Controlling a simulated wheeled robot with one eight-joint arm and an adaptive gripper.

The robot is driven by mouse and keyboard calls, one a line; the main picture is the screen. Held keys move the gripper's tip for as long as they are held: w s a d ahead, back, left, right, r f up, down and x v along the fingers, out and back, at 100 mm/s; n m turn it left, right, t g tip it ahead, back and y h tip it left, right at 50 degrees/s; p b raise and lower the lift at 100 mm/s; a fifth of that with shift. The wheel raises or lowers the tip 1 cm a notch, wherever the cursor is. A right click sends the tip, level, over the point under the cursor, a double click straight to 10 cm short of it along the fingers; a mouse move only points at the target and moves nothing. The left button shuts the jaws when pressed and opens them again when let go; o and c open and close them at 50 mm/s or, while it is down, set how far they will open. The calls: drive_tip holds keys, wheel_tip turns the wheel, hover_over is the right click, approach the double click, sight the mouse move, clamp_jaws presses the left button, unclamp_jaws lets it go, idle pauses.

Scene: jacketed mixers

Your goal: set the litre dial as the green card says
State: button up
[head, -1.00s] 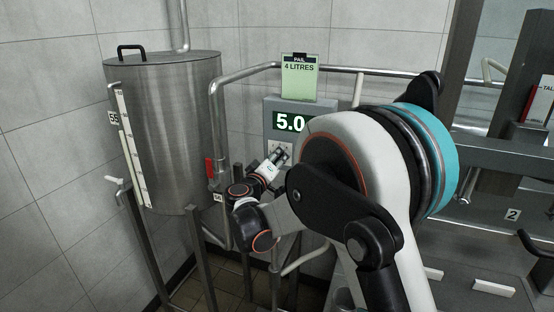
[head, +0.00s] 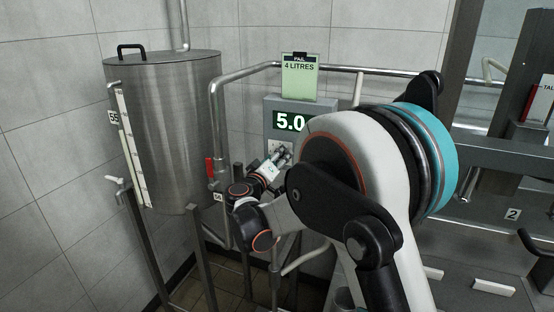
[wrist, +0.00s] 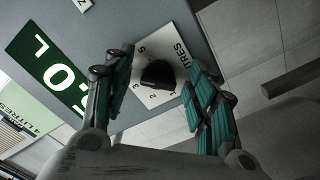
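The green card (head: 299,80) is clipped above the grey dial box and reads "PAIL 4 LITRES"; part of it shows in the wrist view (wrist: 22,118). The lit display (head: 290,122) below it reads 5.0. In the wrist view the litre dial is a black knob (wrist: 158,74) on a white plate (wrist: 150,97) marked LITRES with numbers around it. I cannot tell its exact pointing. My gripper (wrist: 160,92) has its two green-padded fingers apart, one on each side of the knob, with gaps showing. In the head view my arm hides part of the box, and the gripper (head: 284,158) is at the plate.
A steel tank (head: 175,125) with a level scale stands at the left. A pipe with a red-handled valve (head: 210,168) runs beside the box. Posts and rails stand below.

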drive_tip(key=v, duration=1.2)
